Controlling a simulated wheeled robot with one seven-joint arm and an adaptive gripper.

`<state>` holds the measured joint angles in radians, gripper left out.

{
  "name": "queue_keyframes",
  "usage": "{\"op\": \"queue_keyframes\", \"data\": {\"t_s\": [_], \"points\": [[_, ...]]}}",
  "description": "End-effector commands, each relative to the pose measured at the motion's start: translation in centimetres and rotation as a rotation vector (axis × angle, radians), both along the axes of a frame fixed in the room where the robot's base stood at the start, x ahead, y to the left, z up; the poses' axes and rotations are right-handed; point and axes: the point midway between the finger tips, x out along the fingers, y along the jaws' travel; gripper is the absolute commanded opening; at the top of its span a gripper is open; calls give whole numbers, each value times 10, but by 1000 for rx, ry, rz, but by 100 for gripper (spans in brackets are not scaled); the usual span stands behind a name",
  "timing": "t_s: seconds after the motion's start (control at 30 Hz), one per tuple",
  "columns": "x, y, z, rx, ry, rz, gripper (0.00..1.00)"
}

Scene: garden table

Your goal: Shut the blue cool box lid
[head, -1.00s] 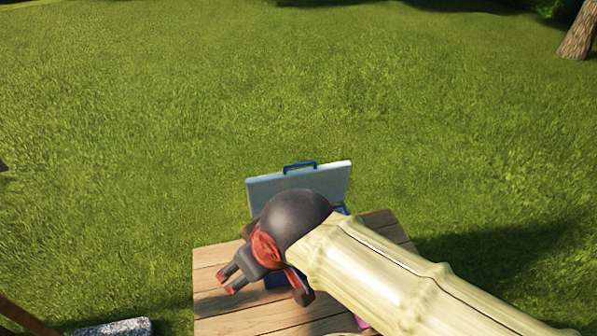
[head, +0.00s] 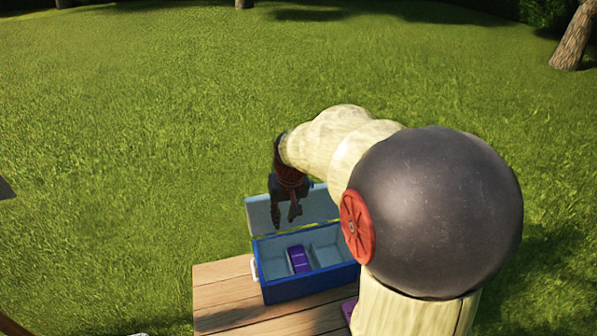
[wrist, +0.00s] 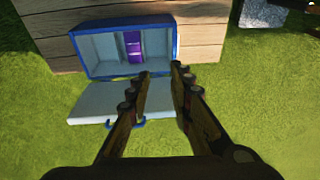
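The blue cool box (head: 310,284) stands on the table with its lid open. The lid (head: 320,203) is pale on its inner side and leans back at the box's far edge; it also shows in the wrist view (wrist: 95,103), with a blue handle (wrist: 124,124) at its outer edge. My gripper (head: 285,218) hangs over the lid, fingers pointing down. In the wrist view the gripper (wrist: 160,70) has its fingers apart with nothing between them, above the box's hinge side. I cannot tell whether a finger touches the lid.
A purple item (head: 298,259) lies inside the box. A wooden table (head: 225,290) has bare planks at the left and front. Another purple item (head: 348,308) lies at the front right, partly hidden by my arm. Grass surrounds the table.

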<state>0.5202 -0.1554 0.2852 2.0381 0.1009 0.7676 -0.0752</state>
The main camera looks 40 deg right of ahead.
Motion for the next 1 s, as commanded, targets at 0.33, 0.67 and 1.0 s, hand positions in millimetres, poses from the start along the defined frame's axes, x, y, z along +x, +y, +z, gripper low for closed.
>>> {"op": "queue_keyframes", "data": {"t_s": [0.33, 0.67, 1.0], "points": [[100, -173, -56, -59, -136, -113, 0], [170, -232, -8, -250, -318, -21, 0], [184, -239, -32, -250, -315, -14, 0]]}}
